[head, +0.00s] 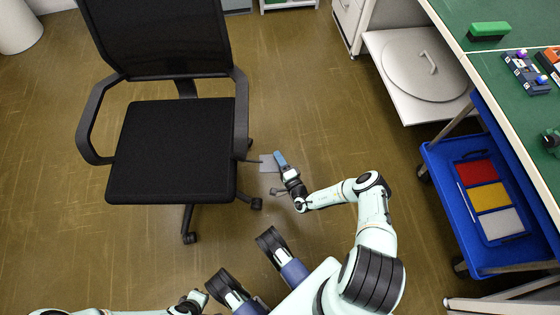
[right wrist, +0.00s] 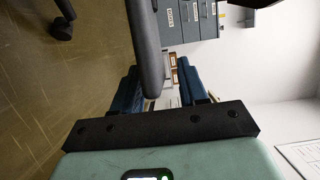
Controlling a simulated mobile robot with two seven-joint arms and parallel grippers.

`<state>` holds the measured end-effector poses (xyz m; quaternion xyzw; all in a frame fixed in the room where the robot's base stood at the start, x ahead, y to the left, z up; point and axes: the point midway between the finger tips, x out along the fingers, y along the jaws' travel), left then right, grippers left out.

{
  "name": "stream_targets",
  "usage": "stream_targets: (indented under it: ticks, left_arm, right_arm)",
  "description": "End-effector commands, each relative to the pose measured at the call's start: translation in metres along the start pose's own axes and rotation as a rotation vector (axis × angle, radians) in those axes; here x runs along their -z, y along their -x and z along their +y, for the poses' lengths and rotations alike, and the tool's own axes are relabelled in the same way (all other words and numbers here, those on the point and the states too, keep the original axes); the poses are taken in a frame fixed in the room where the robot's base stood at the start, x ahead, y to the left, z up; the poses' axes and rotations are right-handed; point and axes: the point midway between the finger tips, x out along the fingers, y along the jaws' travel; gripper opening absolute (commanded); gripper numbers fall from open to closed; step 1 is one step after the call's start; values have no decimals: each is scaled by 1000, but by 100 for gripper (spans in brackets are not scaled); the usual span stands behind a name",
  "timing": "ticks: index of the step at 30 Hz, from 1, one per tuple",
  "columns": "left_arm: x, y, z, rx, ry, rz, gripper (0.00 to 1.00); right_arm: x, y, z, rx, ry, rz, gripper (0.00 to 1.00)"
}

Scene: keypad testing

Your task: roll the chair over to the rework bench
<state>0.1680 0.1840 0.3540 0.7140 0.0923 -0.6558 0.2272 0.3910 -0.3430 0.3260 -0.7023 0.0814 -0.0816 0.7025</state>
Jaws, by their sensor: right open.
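A black office chair (head: 172,150) with a mesh back, armrests and casters stands on the floor at the left in the head view. My left gripper (head: 190,302) is at the bottom edge, too small to read. A green-topped bench (head: 520,100) stands at the right.
A blue tray (head: 462,215) with red, yellow and white bins sits under the bench top. A white shelf (head: 400,85) holds a round lid (head: 425,64). White drawers (head: 348,18) stand at the top. The brown floor (head: 315,110) between chair and bench is clear.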

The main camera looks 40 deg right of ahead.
Motion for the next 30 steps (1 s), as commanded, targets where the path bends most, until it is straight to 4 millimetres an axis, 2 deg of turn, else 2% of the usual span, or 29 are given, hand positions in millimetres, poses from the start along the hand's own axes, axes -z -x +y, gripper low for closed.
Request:
stream_targets:
  ticks: [2, 4, 6, 7, 30]
  left_arm:
    - [0, 0, 0, 0, 0, 0, 0]
    - [0, 0, 0, 0, 0, 0, 0]
    - [0, 0, 0, 0, 0, 1, 0]
    - [0, 0, 0, 0, 0, 1, 0]
    - [0, 0, 0, -1, -1, 2, 0]
  right_arm:
    - [0, 0, 0, 0, 0, 0, 43]
    - [0, 0, 0, 0, 0, 0, 26]
    - [0, 0, 0, 0, 0, 0, 4]
    - [0, 0, 0, 0, 0, 0, 0]
    - [0, 0, 0, 0, 1, 0, 0]
